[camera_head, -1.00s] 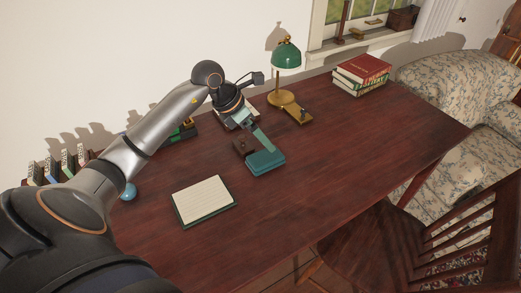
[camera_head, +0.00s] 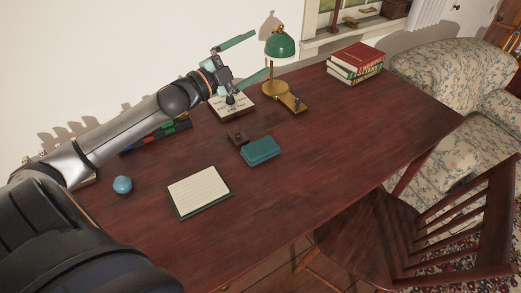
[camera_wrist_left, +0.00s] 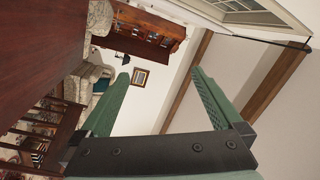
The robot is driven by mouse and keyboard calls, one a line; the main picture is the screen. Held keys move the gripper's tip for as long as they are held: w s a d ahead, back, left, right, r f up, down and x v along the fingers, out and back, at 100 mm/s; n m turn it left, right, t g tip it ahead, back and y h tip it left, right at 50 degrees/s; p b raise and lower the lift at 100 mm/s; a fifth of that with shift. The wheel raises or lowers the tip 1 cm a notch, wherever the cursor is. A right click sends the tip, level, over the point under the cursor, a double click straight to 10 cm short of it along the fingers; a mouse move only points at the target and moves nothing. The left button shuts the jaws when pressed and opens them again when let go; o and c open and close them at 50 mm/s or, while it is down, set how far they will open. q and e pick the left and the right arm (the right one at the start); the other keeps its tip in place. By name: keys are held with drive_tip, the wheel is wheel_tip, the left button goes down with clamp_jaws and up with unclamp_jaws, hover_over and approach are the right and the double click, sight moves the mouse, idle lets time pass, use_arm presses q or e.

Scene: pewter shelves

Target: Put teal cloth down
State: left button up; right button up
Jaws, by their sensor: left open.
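The teal cloth (camera_head: 260,151) is a small folded block lying flat on the dark red wooden desk (camera_head: 320,150), right of the middle of the left half. My left gripper (camera_head: 254,58) is raised above the back of the desk, near the lamp, with its two green fingers spread wide and nothing between them. It is apart from the cloth. In the left wrist view the open fingers (camera_wrist_left: 160,85) face the room, and the cloth is not seen there. My right gripper is not in view.
A green-shaded brass lamp (camera_head: 279,47) stands close to the left gripper. A small dark brown object (camera_head: 236,137) sits beside the cloth. A notepad (camera_head: 200,192), a blue ball (camera_head: 122,184) and stacked books (camera_head: 355,63) are also on the desk. The desk's right part is clear.

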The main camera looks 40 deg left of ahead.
use_arm(q)
drive_tip(key=a+f+n+g+y, duration=0.2)
drive_tip(key=a+f+n+y, duration=0.1)
drive_tip(key=f+n, duration=0.3)
drive_tip(key=n+g+h, duration=0.1)
drive_tip(key=n+g, duration=0.5)
drive_tip(key=g, duration=0.3)
approach(260, 147)
drive_tip(key=b+x, duration=0.1)
drive_tip(key=x, duration=0.2)
drive_tip(key=shift+f, duration=0.4)
drive_tip(key=shift+b+x, duration=0.3)
drive_tip(key=shift+x, duration=0.5)
drive_tip(key=x, duration=0.5)
drive_tip(key=shift+w+d+r+b, duration=0.1)
drive_tip(key=shift+w+r+b, duration=0.1)
drive_tip(key=shift+b, duration=0.15)
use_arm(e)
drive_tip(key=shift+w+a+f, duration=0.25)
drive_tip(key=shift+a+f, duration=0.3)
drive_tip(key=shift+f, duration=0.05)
